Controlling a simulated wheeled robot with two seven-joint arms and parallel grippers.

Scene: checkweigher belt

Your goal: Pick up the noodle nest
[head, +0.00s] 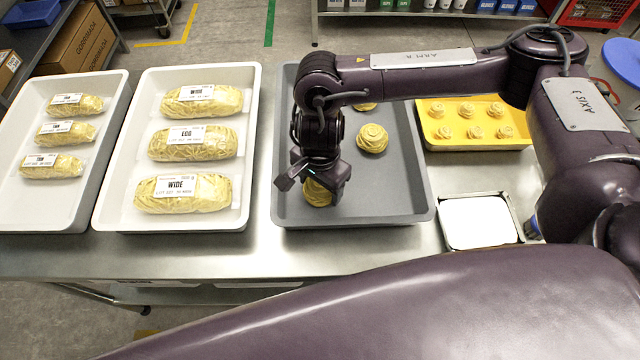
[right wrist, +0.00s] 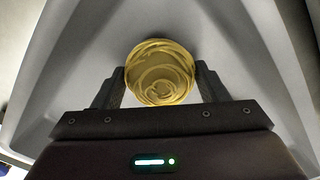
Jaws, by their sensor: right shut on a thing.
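My right gripper (head: 312,184) reaches down into the grey tray (head: 400,205) near its front left corner. It is shut on a yellow noodle nest (head: 319,194), which is partly hidden by the gripper in the head view. In the right wrist view the coiled nest (right wrist: 160,75) sits between the two fingers (right wrist: 160,90), one on each side. I cannot tell whether it is clear of the tray floor. Another noodle nest (head: 372,138) lies in the middle of the grey tray, and one more (head: 365,106) is partly hidden behind my arm. My left gripper is not in view.
Left of the grey tray stand two white trays, one with large noodle packs (head: 191,144) and one with smaller packs (head: 67,132). A yellow tray (head: 480,143) with several small nests stands at the right, behind a white-topped square pan (head: 479,222). The metal table front is clear.

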